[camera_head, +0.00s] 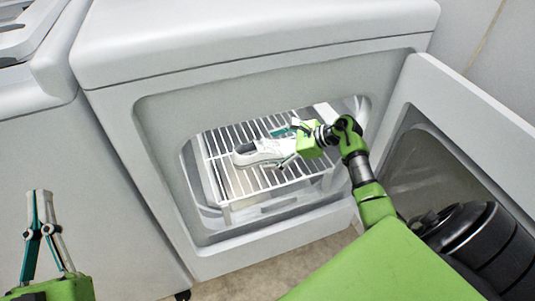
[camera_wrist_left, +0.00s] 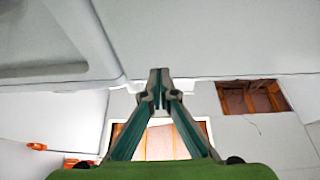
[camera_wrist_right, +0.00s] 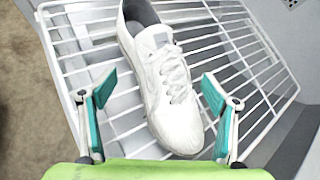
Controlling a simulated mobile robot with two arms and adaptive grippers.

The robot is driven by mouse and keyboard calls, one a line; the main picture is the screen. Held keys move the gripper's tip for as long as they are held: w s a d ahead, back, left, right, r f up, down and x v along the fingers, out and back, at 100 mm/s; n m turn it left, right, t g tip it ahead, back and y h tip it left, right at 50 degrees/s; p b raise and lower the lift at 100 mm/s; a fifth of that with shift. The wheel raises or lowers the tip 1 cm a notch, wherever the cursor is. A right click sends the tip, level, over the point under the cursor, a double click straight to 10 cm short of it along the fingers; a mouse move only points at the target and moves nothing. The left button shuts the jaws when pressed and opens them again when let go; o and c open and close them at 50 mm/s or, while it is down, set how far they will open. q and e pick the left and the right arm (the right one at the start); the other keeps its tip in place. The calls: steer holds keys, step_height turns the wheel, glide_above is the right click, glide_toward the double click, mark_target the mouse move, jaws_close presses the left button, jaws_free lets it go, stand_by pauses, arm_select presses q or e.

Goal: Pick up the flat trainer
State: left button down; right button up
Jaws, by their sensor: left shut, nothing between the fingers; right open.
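A white low-cut trainer (camera_head: 262,152) with a dark opening lies on a white wire rack inside the open front-loading machine. In the right wrist view the trainer (camera_wrist_right: 168,88) lies lengthwise, toe toward me and laces up. My right gripper (camera_head: 288,146) reaches into the machine at the toe end of the shoe. Its fingers (camera_wrist_right: 155,98) are open, one on each side of the toe, with a visible gap on both sides. My left gripper (camera_head: 41,194) is shut and empty, outside at the lower left. The left wrist view shows its fingertips together (camera_wrist_left: 159,75).
The wire rack (camera_head: 222,165) stands inside the round-cornered opening of the white machine (camera_head: 160,110). Its open door (camera_head: 470,130) is on the right, beside my right arm. Another white machine (camera_head: 60,190) stands at the left.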

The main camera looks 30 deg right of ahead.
steer(key=shift+w+a+f, duration=0.2)
steer(key=shift+w+f, duration=0.15)
steer(key=c, duration=2)
arm_select(q)
steer(key=shift+s+r+t, duration=0.35)
steer(key=shift+r+t, duration=0.05)
steer(key=shift+r, duration=0.3)
arm_select(e)
steer(key=shift+o, duration=0.2)
